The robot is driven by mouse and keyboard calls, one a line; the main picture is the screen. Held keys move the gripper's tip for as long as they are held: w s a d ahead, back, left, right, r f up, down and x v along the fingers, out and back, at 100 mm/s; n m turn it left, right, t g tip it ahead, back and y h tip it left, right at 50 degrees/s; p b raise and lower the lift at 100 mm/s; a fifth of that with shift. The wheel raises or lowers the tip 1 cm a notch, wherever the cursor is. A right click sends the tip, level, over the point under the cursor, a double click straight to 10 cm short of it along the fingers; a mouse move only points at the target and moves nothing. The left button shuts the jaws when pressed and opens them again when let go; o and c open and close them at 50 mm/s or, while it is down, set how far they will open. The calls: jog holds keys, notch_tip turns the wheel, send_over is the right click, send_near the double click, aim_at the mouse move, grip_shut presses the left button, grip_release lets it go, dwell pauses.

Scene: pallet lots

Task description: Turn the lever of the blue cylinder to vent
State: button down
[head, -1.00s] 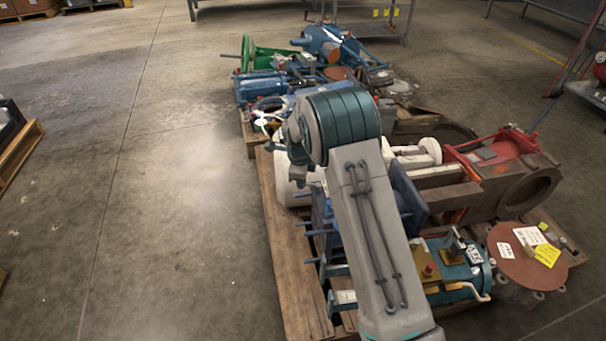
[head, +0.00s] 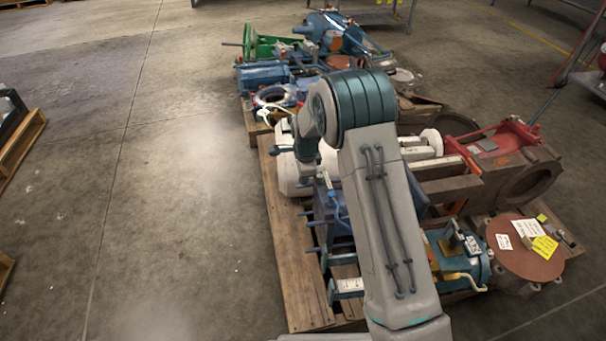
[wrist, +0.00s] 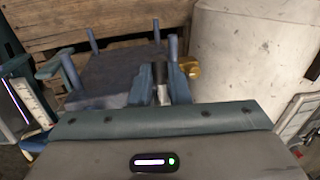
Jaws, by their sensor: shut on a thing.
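The blue cylinder's body (wrist: 110,76) is a squarish blue block with several upright rods in the wrist view. It also shows in the head view (head: 330,222), partly behind my arm, on the wooden pallet. My gripper (wrist: 162,84) is at the block's right edge, its fingers shut on a narrow grey piece between them, which looks like the lever (wrist: 162,94). A brass fitting (wrist: 188,67) sits just right of the fingers. The lever's pointing direction and any vent marking cannot be made out. In the head view my fingertips cannot be made out clearly.
A white rounded tank (wrist: 245,50) stands close on the right in the wrist view. Pallet boards (head: 290,255) run along the left. Red-framed valve gear (head: 510,150) and a brown disc (head: 524,246) lie to the right.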

jog(key=c, duration=1.4)
grip_release()
jog(key=shift+o, duration=0.2)
notch_tip(320, 180, up, 14)
jog(key=s+p, duration=0.2)
jog(key=p, duration=0.2)
jog(key=shift+s+d+f+p, duration=0.2)
jog(key=shift+s+d+p, duration=0.05)
jog(key=shift+p, duration=0.15)
jog(key=s+d+r+n+p, duration=0.4)
jog(key=s+r+p, duration=0.4)
jog(key=r, duration=0.4)
jog(key=s+d+r+n+p, duration=0.3)
jog(key=s+r+p, duration=0.4)
jog(key=r, duration=0.6)
jog(key=s+d+r+n+p, duration=0.4)
jog(key=s+r+p, duration=0.4)
jog(key=r, duration=0.4)
jog(key=s+d+r+n+p, duration=0.2)
jog(key=s+r+n+p, duration=0.2)
jog(key=s, duration=0.5)
notch_tip(320, 180, up, 2)
jog(key=shift+s+d+r+n+t+p, duration=0.15)
jog(key=shift+d+n+t+p, duration=0.15)
jog(key=shift+p, duration=0.75)
